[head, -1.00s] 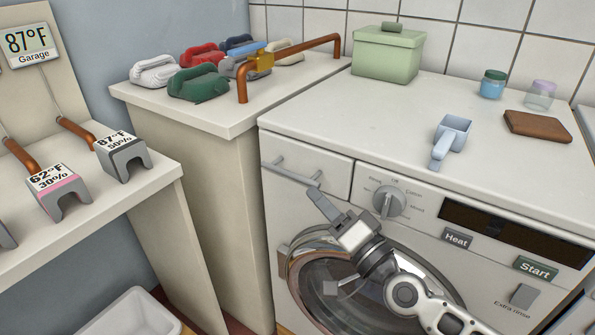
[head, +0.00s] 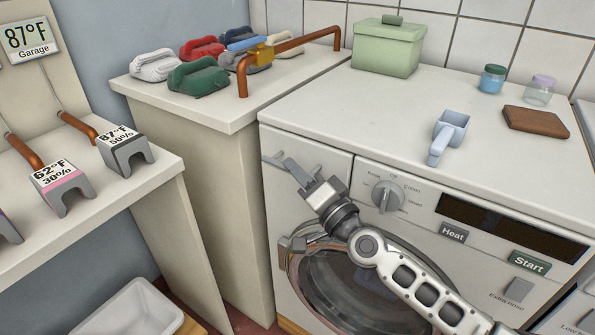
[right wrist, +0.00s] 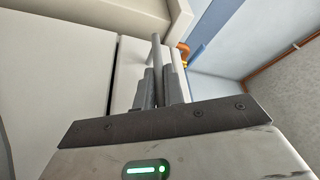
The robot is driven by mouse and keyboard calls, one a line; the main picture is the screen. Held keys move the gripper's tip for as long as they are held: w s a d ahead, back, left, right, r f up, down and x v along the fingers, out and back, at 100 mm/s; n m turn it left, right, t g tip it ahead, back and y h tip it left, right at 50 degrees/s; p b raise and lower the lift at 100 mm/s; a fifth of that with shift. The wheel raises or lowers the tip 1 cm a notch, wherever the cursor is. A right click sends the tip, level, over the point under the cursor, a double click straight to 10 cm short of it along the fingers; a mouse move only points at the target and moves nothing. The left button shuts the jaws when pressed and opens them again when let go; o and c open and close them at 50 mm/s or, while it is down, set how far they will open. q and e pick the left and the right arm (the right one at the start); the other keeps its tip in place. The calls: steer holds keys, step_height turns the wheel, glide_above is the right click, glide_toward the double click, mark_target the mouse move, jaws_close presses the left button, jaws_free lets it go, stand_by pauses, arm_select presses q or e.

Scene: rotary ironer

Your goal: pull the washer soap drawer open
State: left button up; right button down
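The soap drawer (head: 318,169) is the white panel at the washer's upper left front, with a grey bar handle (head: 272,159). It looks closed, flush with the front. My right gripper (head: 301,168) is at the handle's right part and covers some of it. In the right wrist view the handle bar (right wrist: 155,51) runs down between the two grey fingers of my right gripper (right wrist: 160,88), one on each side. The fingers look slightly apart around the bar; whether they touch it is hard to see. My left gripper is not in view.
The dial (head: 387,197) is right of the drawer and the round washer door (head: 350,285) is below, behind my right arm. A blue scoop (head: 449,137), a green box (head: 386,50), jars and a brown block (head: 536,122) stand on top. A side counter (head: 190,103) is at left.

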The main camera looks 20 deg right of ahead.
steer(key=shift+s+a, duration=0.1)
